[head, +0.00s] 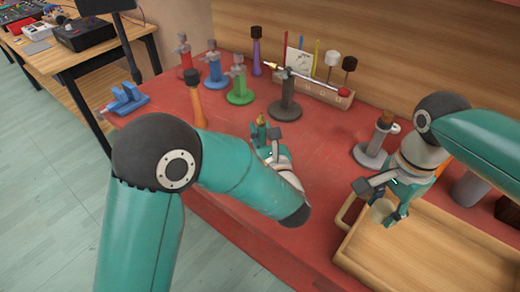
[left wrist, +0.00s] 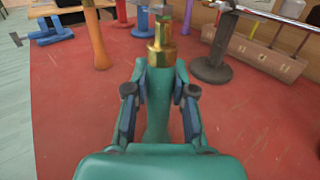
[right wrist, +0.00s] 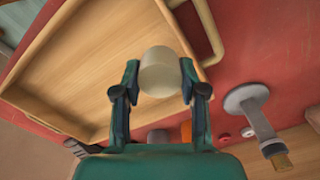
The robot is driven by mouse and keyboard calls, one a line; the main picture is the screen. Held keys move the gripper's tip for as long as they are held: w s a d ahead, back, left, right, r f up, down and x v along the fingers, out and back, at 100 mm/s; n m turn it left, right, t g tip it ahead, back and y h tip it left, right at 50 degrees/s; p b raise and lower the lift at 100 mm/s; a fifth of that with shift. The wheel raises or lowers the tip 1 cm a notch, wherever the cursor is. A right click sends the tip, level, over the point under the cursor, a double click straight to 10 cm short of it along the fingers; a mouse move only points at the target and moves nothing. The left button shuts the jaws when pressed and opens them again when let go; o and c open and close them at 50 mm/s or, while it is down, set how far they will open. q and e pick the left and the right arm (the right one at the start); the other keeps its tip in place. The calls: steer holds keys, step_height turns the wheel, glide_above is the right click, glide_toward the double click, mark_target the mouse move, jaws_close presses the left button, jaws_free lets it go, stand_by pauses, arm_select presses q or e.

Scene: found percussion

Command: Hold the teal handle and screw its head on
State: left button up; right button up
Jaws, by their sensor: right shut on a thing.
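The teal handle (left wrist: 158,110) stands upright between the two fingers of my left gripper (left wrist: 160,88), which look closed against its sides. Its brass threaded end (left wrist: 161,50) points up and is bare; it also shows in the head view (head: 262,122). My right gripper (right wrist: 160,82) is shut on a cream cylindrical head (right wrist: 161,72). In the head view this head (head: 381,210) is held over the left part of the wooden tray, well to the right of the handle. The lower end of the handle is hidden by my left gripper.
The wooden tray (head: 430,262) lies at the right front. A grey stand (head: 368,156) and a dark stand (head: 285,108) rise behind. A wooden rack (head: 318,90) with mallets stands at the back. Red table (head: 325,165) between my grippers is largely clear.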

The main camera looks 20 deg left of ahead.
arm_select(q)
jaws_close()
steer(key=shift+r, duration=0.15)
